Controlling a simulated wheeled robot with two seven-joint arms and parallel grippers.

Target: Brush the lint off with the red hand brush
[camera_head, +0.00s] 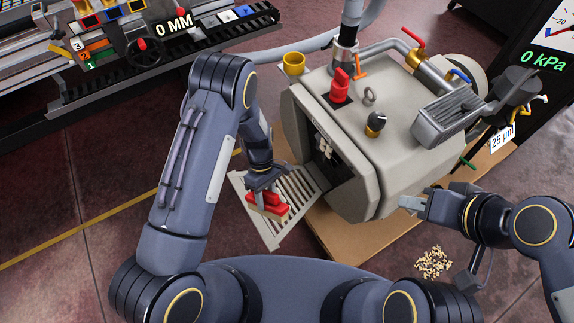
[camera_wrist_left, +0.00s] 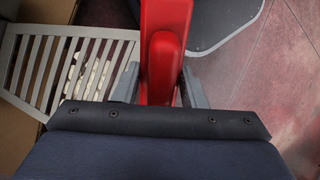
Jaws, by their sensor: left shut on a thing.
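The red hand brush (camera_head: 268,204) is held in my left gripper (camera_head: 265,187), over the pale slatted grille (camera_head: 296,193) in the head view. In the left wrist view, the red brush (camera_wrist_left: 165,50) stands between the two grey fingers, which are shut on it. The slatted grille (camera_wrist_left: 38,75) lies to its left there, with whitish patches of what looks like lint (camera_wrist_left: 92,75) on its slats. Whether the bristles touch the grille is hidden. My right gripper (camera_head: 413,203) is beside the lower right of the grey machine; its finger gap is unclear.
The grey machine (camera_head: 385,160) has an open front facing the grille and stands on a brown board (camera_head: 350,240). A pile of small pale bits (camera_head: 433,262) lies on the floor. A yellow cup (camera_head: 294,64) is behind the opening. A rail table (camera_head: 120,60) stands upper left.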

